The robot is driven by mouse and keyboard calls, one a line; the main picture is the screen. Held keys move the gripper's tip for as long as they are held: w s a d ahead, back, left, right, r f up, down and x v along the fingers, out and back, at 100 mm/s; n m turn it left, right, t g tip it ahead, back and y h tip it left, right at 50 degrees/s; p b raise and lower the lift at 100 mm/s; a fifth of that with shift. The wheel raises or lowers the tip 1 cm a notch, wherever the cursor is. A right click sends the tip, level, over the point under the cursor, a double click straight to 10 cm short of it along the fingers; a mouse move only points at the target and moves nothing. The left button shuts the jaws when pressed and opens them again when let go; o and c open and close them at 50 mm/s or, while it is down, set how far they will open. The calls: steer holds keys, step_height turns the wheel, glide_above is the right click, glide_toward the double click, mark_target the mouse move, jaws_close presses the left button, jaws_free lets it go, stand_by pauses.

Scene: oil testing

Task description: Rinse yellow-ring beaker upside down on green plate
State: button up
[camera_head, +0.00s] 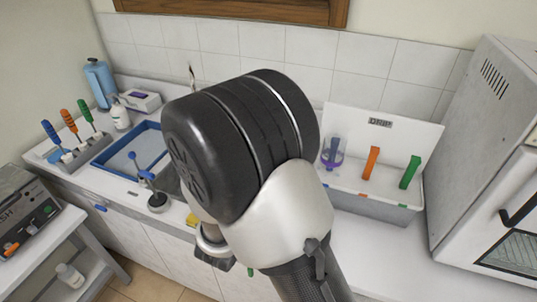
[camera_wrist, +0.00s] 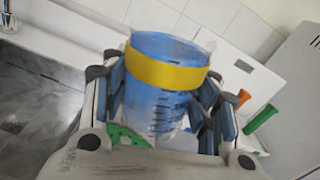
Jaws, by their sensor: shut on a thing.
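The yellow-ring beaker (camera_wrist: 158,75) fills the middle of the wrist view, with blue-tinted walls, dark graduation marks and a wide yellow band. My gripper (camera_wrist: 160,95) is shut on it, with finger pads on both sides. Which end of the beaker is up is hard to tell. A green piece (camera_wrist: 127,137) shows below the beaker in the wrist view; it may be the green plate, mostly hidden.
A white drip rack (camera_head: 378,205) at the right has a purple-ring beaker (camera_head: 332,153), an orange peg (camera_head: 371,162) and a green peg (camera_head: 411,172). A blue tray (camera_head: 108,160), brushes (camera_head: 70,122) and a blue jug (camera_head: 99,82) are at the left. A white oven (camera_head: 490,150) stands far right.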

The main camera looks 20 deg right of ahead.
steer(key=n+p, duration=0.3)
steer(key=n, duration=0.1)
steer(key=shift+r+p, duration=0.25)
steer(key=shift+p, duration=0.05)
steer(key=n+p, duration=0.3)
steer(key=n, duration=0.2)
steer(key=n+p, duration=0.2)
steer(key=n, duration=0.1)
steer(key=n+p, duration=0.2)
steer(key=n, duration=0.3)
steer(key=shift+f, duration=0.1)
steer(key=n+p, duration=0.1)
steer(key=n, duration=0.4)
steer(key=shift+w+p, duration=0.1)
steer(key=shift+p, duration=0.2)
steer(key=n+p, duration=0.1)
steer(key=n, duration=0.3)
steer(key=shift+n, duration=0.3)
steer(key=shift+r+n+p, duration=0.2)
steer(key=shift+n+p, duration=1)
steer(key=shift+p, duration=0.05)
steer(key=n+p, duration=0.3)
steer(key=n, duration=0.1)
steer(key=shift+p, duration=0.3)
step_height(320, 180, down, 7)
steer(key=b, duration=0.5)
steer(key=shift+r, duration=0.1)
